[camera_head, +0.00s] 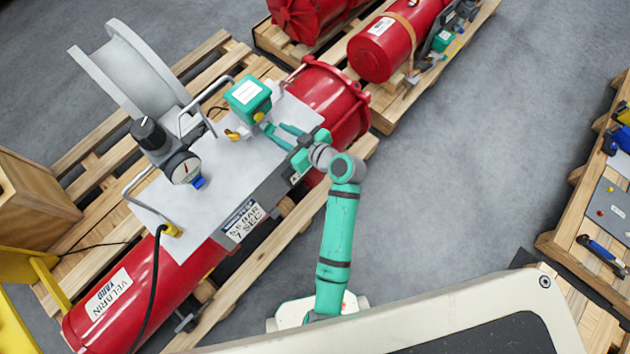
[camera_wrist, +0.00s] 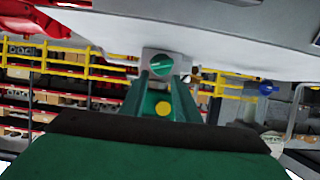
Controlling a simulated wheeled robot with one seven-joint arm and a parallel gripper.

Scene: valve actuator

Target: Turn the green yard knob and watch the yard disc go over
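The red yard actuator, labelled "VELARIN YARD" (camera_head: 108,292), lies on a pallet with a pale plate (camera_head: 222,165) on top. My teal gripper (camera_head: 280,133) is over the plate's right end, its two fingers apart and pointing left toward the green box (camera_head: 248,95). In the wrist view a round green face with a pale mark (camera_wrist: 162,67), probably the green knob, sits on a grey block just beyond my fingertips. Nothing is visibly held, and contact is unclear. I cannot pick out the yard disc for certain.
A grey spool (camera_head: 130,70) is behind. Other red cylinders (camera_head: 395,42) lie at the back.

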